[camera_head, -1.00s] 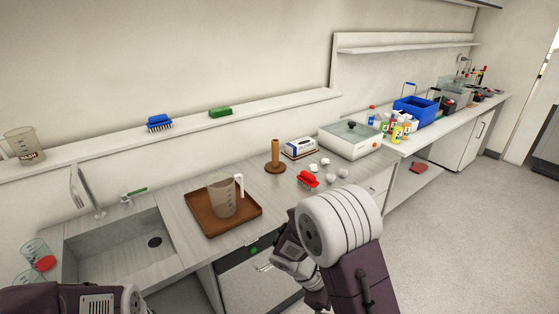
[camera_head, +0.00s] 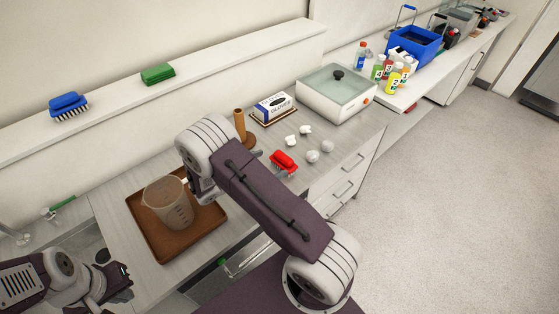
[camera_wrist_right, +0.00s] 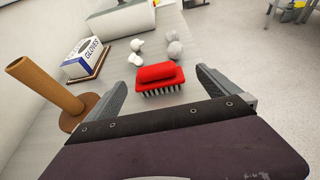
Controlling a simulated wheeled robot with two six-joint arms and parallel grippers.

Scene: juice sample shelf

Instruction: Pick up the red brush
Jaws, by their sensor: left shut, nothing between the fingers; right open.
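The red brush (camera_head: 284,162) lies bristles down on the grey counter, beside several crumpled white balls. In the right wrist view the red brush (camera_wrist_right: 160,78) shows beyond my right gripper, framed between its fingers. My right gripper (camera_wrist_right: 161,80) is open and empty, apart from the brush. My left gripper (camera_head: 120,287) is shut and empty at the lower left, far from the brush.
A clear beaker (camera_head: 168,203) stands on a brown tray (camera_head: 150,248). A wooden post (camera_head: 239,125), a glove box (camera_head: 273,107) and a lidded white unit (camera_head: 345,112) stand near the brush. Blue (camera_head: 69,105) and green (camera_head: 158,74) brushes rest on the wall shelf.

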